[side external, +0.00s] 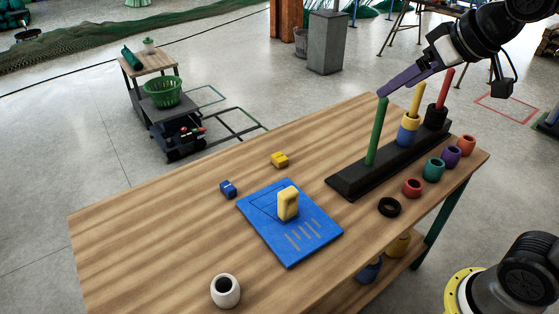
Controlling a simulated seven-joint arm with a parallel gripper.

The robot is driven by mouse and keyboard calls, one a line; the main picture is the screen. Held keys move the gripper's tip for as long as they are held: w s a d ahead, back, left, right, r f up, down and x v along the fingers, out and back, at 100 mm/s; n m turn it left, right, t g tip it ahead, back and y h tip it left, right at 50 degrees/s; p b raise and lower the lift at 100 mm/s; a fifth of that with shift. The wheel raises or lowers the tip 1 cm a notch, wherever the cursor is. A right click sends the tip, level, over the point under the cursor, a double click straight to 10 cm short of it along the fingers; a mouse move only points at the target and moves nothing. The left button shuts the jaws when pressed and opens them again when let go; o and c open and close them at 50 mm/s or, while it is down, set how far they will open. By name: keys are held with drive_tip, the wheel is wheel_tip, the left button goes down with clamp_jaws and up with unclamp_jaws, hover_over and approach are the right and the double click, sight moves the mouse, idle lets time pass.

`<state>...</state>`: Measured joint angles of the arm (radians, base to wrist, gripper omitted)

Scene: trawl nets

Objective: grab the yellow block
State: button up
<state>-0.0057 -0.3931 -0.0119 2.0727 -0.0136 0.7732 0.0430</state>
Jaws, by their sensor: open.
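A small yellow block (279,160) lies on the wooden table, behind a blue mat (305,247). A second yellow piece (287,204), pale and upright with a dark opening or recess in its side, stands on the mat. My gripper (384,93) is at the upper right, with purple fingers. It is open and empty, above the table near the top of a green peg, to the right of both yellow pieces and well apart from them. The fingers overlap in this view, so the gap between them is hidden.
A black rack (348,182) holds green, yellow and red pegs with rings on some. Several coloured rings lie along the right edge. A blue block (228,189) is left of the mat, and a white ring (225,290) is in front. The left part of the table is clear.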

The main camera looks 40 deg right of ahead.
drive_tip(key=w, duration=1.3)
drive_tip(key=g, duration=0.4)
hover_over(278, 155)
drive_tip(key=s, duration=0.3)
drive_tip(key=f, duration=3.3)
drive_tip(key=shift+w+a, duration=0.25)
drive_tip(key=shift+a, duration=0.05)
drive_tip(key=shift+t, duration=0.3)
drive_tip(key=shift+d+x, duration=0.2)
drive_tip(key=shift+x, duration=2.65)
clamp_jaws()
